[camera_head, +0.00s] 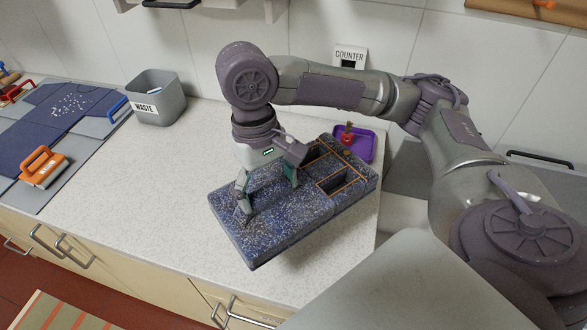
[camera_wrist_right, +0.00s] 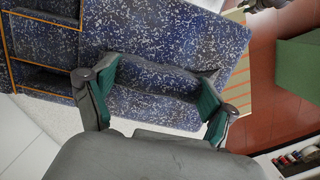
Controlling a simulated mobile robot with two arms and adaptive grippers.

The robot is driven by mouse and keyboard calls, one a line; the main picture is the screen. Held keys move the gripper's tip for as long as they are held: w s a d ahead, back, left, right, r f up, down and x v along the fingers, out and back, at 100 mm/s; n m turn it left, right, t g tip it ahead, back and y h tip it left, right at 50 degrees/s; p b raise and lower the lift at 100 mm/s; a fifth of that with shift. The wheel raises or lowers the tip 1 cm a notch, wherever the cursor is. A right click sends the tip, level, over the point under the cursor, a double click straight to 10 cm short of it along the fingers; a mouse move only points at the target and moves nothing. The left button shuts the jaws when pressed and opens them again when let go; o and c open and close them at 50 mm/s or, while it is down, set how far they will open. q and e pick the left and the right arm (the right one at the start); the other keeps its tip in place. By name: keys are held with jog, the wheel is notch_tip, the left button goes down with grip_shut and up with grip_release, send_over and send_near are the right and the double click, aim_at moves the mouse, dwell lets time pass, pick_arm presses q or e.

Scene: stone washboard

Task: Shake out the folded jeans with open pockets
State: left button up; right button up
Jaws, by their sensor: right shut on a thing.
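The folded jeans (camera_head: 285,222) are a thick blue slab with white flecks. Two open dark pockets with orange stitching lie at their right end in the head view. My right gripper (camera_head: 267,193) is shut on the jeans' plain part, left of the pockets. In the right wrist view its green-padded fingers (camera_wrist_right: 155,100) pinch a raised fold of the jeans (camera_wrist_right: 180,40). The jeans are over the light counter; I cannot tell whether their underside touches it. My left gripper is not identifiable in either view.
A grey bin marked WASTE (camera_head: 158,100) stands at the back left. A purple tray (camera_head: 363,143) with a small red item is behind the jeans. Dark blue cloth (camera_head: 30,125) with pale crumbs and an orange-handled tool (camera_head: 42,167) lie left. The counter between is clear.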

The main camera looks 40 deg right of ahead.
notch_tip(320, 180, up, 9)
jog(key=shift+f, duration=0.1)
notch_tip(320, 180, down, 15)
jog(key=shift+f, duration=0.15)
jog(key=shift+r, duration=10.1)
notch_tip(320, 180, down, 20)
jog(key=shift+f, duration=0.15)
jog(key=shift+a, duration=0.1)
